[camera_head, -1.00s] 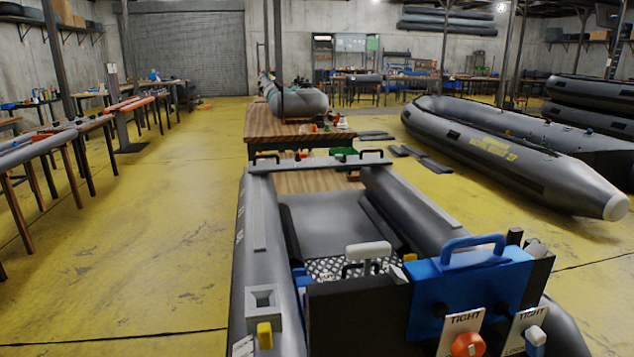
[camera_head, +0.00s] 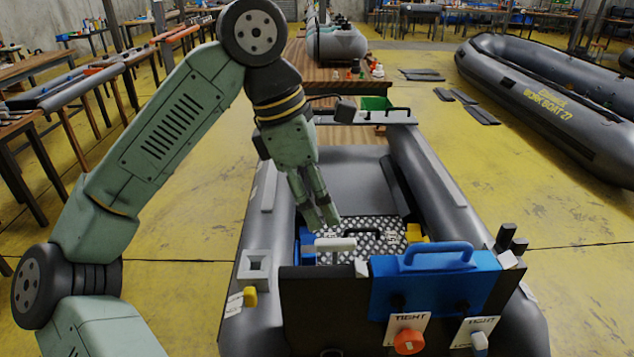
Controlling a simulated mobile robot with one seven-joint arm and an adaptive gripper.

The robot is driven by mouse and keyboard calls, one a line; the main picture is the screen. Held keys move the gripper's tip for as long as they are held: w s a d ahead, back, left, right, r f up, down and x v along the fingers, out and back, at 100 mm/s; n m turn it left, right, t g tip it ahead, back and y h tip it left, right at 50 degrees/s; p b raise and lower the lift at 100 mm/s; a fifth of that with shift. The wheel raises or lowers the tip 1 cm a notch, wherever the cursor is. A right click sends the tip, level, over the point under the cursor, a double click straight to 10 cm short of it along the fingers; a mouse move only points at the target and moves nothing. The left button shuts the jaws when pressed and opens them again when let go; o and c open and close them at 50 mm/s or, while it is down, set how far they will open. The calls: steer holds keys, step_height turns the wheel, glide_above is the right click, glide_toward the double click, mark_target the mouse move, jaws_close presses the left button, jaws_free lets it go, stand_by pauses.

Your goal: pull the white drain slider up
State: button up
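A white T-shaped handle (camera_head: 335,244), which looks like the drain slider, stands behind the dark transom board (camera_head: 322,300) of the near grey inflatable boat. Its lower part is hidden by the board. My gripper (camera_head: 323,222) points down over the boat floor, just above the white handle in the picture. Its fingertips look close to the handle's top, but I cannot tell whether they touch. The two fingers lie near each other, and I cannot tell how far apart they are.
A blue motor bracket (camera_head: 435,278) with a raised handle sits right of the white handle. Orange (camera_head: 407,341) and white (camera_head: 480,341) knobs on plates marked TIGHT sit below it. A yellow block (camera_head: 414,233) is on the chequered floor plate (camera_head: 375,236). Yellow floor is clear left of the boat.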

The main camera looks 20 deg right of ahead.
mark_target(334, 241)
steer(key=shift+w+a+f, duration=0.1)
steer(key=shift+f, duration=0.15)
steer(key=b+x, duration=0.7)
steer(key=x, duration=0.2)
steer(key=shift+f, duration=0.35)
jaws_close()
